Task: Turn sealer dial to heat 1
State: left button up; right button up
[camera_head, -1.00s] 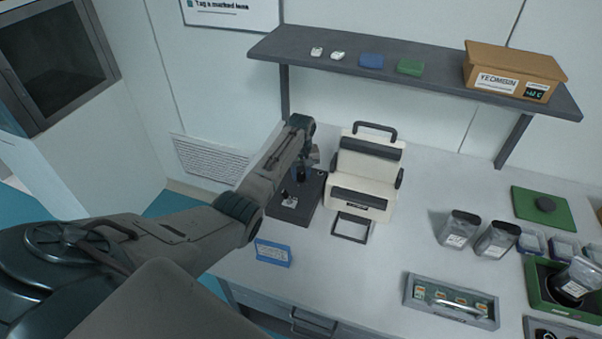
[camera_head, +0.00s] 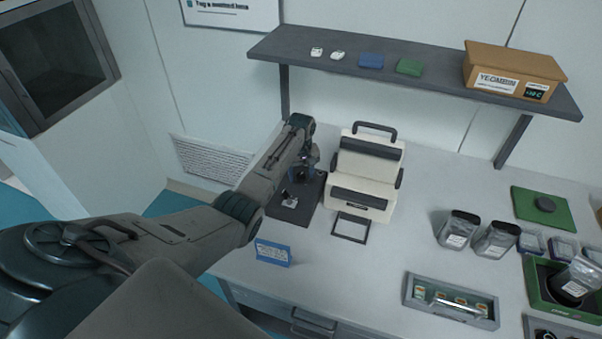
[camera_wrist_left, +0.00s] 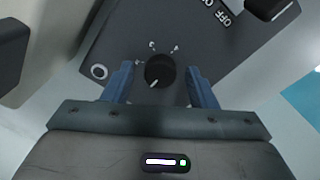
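The sealer (camera_head: 366,165) is a cream machine with a dark handle, standing at the back of the white table. A dark control box (camera_head: 304,208) sits beside its left side. In the left wrist view the black round dial (camera_wrist_left: 160,71) is on the dark panel (camera_wrist_left: 196,42), its white pointer mark towards the lower left. Small marks surround the dial, too small to read. My left gripper (camera_wrist_left: 160,86) is open, with one blue finger on each side of the dial and gaps to it. It hangs over the box in the head view (camera_head: 303,173). My right gripper is out of view.
A blue label stand (camera_head: 272,253) is at the front left table edge. A dark frame (camera_head: 351,227) lies before the sealer. Jars (camera_head: 458,229), a tray (camera_head: 451,302) and a green mat (camera_head: 543,206) are to the right. A shelf (camera_head: 430,78) runs above.

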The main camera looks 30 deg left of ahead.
aim_at(301, 175)
pick_arm(q)
notch_tip(301, 175, up, 11)
jog(key=b, duration=0.3)
jog(key=shift+b, duration=0.3)
jog(key=shift+s+f, duration=0.1)
jog(key=shift+f, duration=0.15)
